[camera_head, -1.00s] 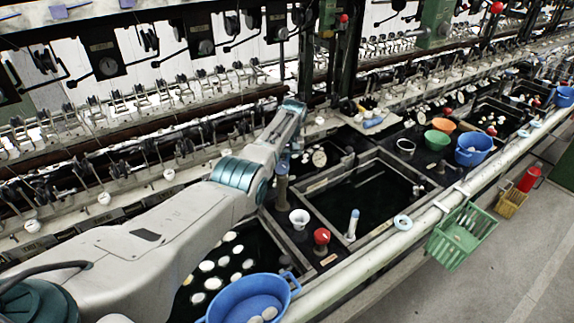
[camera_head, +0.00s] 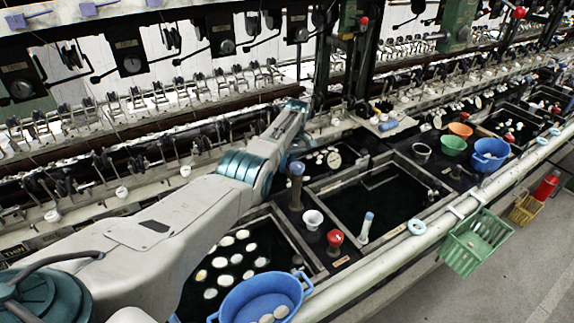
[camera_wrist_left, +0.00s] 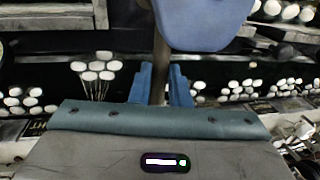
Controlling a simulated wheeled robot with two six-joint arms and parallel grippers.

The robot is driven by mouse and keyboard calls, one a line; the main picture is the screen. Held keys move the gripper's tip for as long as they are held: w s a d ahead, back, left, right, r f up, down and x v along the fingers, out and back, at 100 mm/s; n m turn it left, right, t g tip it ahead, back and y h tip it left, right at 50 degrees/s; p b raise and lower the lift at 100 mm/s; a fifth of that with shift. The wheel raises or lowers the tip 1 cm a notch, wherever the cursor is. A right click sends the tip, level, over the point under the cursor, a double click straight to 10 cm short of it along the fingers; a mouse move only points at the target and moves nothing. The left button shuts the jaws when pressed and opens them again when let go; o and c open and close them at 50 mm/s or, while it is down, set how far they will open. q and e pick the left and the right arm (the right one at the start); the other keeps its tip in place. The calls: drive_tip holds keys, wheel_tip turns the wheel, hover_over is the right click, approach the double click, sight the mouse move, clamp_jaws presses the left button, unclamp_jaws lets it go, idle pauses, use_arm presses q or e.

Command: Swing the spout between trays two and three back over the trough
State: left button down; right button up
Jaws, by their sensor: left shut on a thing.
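My left gripper shows in the wrist view (camera_wrist_left: 160,86), its two blue fingers shut on a thin grey-brown bar (camera_wrist_left: 159,55), which looks like part of the spout. A large blue-grey rounded piece (camera_wrist_left: 204,22) sits beside the bar's upper end, close to the camera. In the head view my left arm covers the fingers and the held part. An upright post with a blue-grey top (camera_head: 296,169) stands just right of my wrist, between the near tray (camera_head: 304,243) with pale cocoons and the dark middle tray (camera_head: 400,226). The direction of the spout's outlet is hidden. My right gripper is out of view.
A white cup (camera_head: 313,219), a red knob (camera_head: 335,238) and a blue-tipped white cylinder (camera_head: 366,226) stand close by. A blue basin (camera_head: 236,308) is in front, and a white pipe (camera_head: 400,250) runs along the front edge. Reeling machinery (camera_head: 150,110) lines the back.

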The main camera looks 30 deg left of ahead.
use_arm(q)
drive_tip(key=shift+w+r, duration=0.1)
drive_tip(key=shift+r, duration=0.05)
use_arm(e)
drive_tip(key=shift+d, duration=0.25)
use_arm(q)
drive_tip(key=c, duration=1.4)
unclamp_jaws()
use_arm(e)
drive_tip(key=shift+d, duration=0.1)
use_arm(q)
drive_tip(key=shift+o, duration=0.2)
wheel_tip(320, 180, up, 10)
drive_tip(key=w+d+b, duration=0.1)
drive_tip(key=b, duration=0.2)
drive_tip(key=shift+w+r, duration=0.25)
drive_tip(key=shift+w, duration=0.1)
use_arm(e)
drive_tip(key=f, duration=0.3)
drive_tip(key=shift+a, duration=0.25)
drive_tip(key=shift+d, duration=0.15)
